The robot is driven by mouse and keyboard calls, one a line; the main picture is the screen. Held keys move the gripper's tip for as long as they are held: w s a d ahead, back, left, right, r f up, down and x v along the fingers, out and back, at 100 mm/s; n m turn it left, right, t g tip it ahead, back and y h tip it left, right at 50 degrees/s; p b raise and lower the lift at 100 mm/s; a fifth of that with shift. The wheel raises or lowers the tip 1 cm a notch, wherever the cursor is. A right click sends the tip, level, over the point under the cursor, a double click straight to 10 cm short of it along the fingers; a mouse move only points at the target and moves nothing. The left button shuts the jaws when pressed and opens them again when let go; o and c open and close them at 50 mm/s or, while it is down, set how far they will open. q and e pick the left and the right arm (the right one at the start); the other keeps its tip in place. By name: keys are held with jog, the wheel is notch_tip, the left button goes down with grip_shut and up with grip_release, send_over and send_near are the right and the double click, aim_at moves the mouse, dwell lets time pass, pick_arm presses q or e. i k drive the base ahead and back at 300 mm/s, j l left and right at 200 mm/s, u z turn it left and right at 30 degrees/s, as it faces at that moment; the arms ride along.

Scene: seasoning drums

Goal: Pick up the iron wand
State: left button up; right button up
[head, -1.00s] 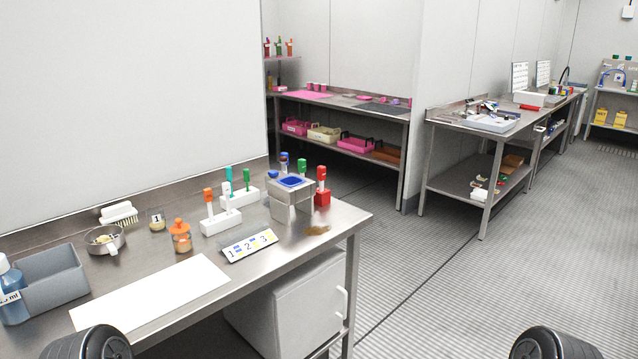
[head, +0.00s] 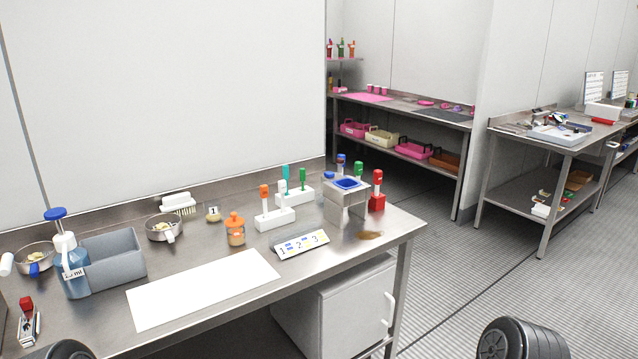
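Several upright wand-like sticks with coloured handles stand on the steel table (head: 330,258). I cannot tell which one is the iron wand. An orange-handled stick (head: 264,192) and a white-topped one (head: 282,188) stand in a white block (head: 274,219). A teal-handled one (head: 286,173) and a green-handled one (head: 303,177) stand at the block behind. A red-handled stick (head: 377,178) stands in a red block (head: 377,202). Blue-topped and green-topped items stand behind the steel stand (head: 346,203). Only dark rounded parts of my arms show at the bottom; neither gripper is in view.
Open floor (head: 455,285) lies to the right.

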aim_at(377, 173)
jog(key=i+l+u, duration=0.15)
jog(key=l+u, duration=0.15)
jog(key=u, duration=0.15)
jog(key=i+l+u, duration=0.1)
jog(key=l+u, duration=0.75)
jog(key=k+l+u, duration=0.1)
jog(key=l+u, duration=0.2)
jog(key=l, duration=2.05)
